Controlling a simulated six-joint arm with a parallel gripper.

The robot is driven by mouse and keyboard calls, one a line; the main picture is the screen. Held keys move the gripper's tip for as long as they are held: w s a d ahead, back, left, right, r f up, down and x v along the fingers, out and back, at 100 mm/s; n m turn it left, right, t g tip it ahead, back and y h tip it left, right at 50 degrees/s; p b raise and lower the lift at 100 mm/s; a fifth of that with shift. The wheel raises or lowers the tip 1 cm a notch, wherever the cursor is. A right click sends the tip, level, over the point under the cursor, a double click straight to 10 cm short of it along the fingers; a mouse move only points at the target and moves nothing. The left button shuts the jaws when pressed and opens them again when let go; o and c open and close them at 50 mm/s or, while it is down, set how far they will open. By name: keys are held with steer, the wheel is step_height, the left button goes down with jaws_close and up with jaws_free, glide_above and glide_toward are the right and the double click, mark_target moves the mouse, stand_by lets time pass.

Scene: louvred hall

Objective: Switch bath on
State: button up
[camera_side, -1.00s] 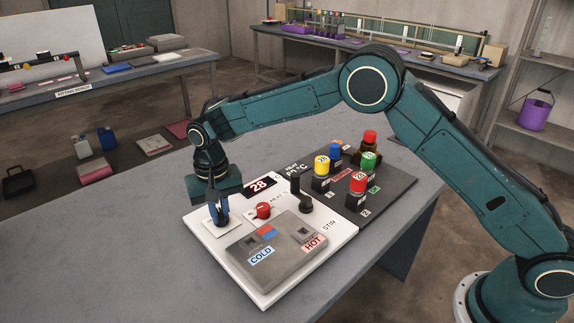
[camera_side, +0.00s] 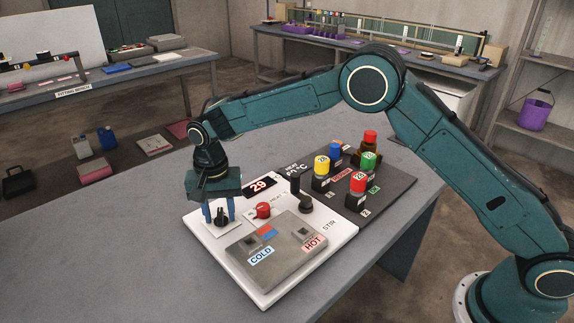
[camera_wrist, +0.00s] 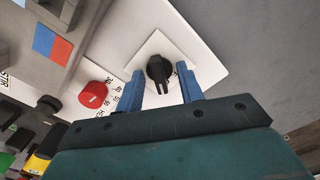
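The white bath panel (camera_side: 237,268) lies on the table. Near its far left corner a black rotary knob (camera_side: 221,217) stands on a pale square plate; it also shows in the wrist view (camera_wrist: 157,68). My gripper (camera_side: 219,213) is open over the knob, with one blue finger on either side and gaps between. The wrist view shows my gripper (camera_wrist: 160,74) with its fingers apart and the knob's pointer toward my palm. The knob's markings are mostly hidden. The panel's display (camera_side: 262,187) reads 29 in red.
A red knob (camera_side: 263,210) with a number scale is just right of my gripper.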

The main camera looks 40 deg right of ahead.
mark_target(220, 213)
steer(key=shift+r, duration=0.1)
steer(key=shift+r, duration=3.35)
steer(key=shift+r, duration=0.1)
step_height(220, 213, up, 14)
steer(key=shift+f, duration=0.2)
steer(key=shift+o, duration=0.4)
